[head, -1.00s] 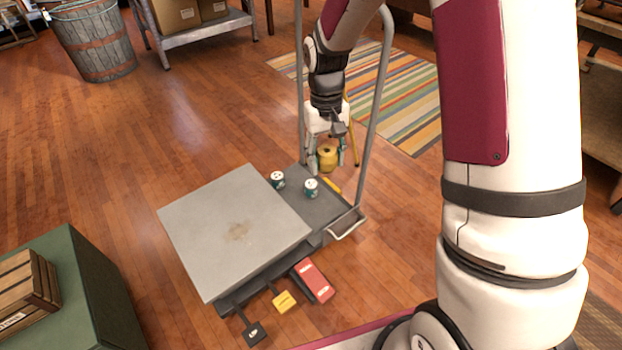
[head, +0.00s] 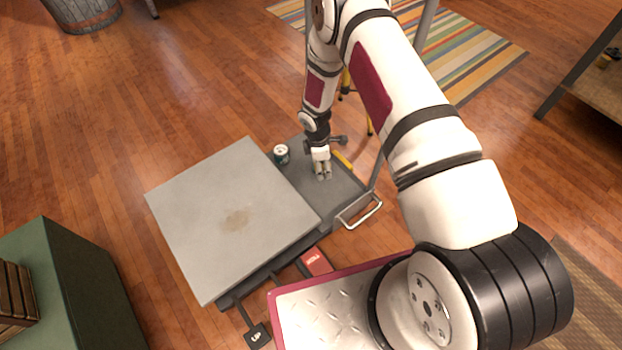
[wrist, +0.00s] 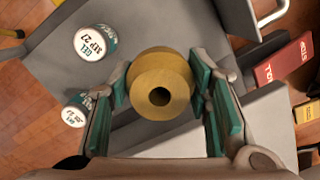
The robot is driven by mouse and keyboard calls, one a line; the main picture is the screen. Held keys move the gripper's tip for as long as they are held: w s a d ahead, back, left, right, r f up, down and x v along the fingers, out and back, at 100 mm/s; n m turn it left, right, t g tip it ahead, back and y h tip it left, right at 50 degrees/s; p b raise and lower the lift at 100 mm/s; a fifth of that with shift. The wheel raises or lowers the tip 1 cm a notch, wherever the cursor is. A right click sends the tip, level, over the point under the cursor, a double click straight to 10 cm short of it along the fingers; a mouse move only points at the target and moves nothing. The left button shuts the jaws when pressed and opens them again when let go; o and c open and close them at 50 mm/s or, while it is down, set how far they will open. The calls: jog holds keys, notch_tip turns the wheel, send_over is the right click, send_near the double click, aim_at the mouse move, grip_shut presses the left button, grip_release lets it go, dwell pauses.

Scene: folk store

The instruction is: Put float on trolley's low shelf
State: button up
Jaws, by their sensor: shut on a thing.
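The float (wrist: 161,84) is a yellow cylinder with a dark centre hole, held between the teal-padded fingers of my gripper (wrist: 161,92) in the wrist view. The dark grey low shelf also shows behind the float in the wrist view (wrist: 150,45). I cannot tell whether the float touches it. The trolley's pale grey upper shelf (head: 225,190) covers the low shelf's left part.
Two gel cans stand on the low shelf, to the left in the wrist view, one upper (wrist: 92,42) and one lower (wrist: 76,110). The trolley's handle rises beside my arm. A red box (head: 315,262) is by the near side.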

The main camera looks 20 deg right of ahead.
notch_tip(320, 180, down, 6)
jog(key=s+n, duration=0.2)
jog(key=n, duration=0.1)
jog(key=b, duration=0.3)
send_over(321, 199)
jog(key=f, duration=0.6)
jog(key=shift+a+f, duration=0.15)
jog(key=shift+a, duration=0.05)
jog(key=shift+f+b, duration=0.75)
jog(key=shift+f, duration=1.25)
jog(key=shift+f, duration=0.15)
jog(key=o, duration=1.2)
jog(key=shift+c, duration=0.2)
notch_tip(321, 199, up, 12)
jog(key=a+p, duration=0.1)
jog(key=p, duration=0.3)
jog(key=shift+a, duration=0.2)
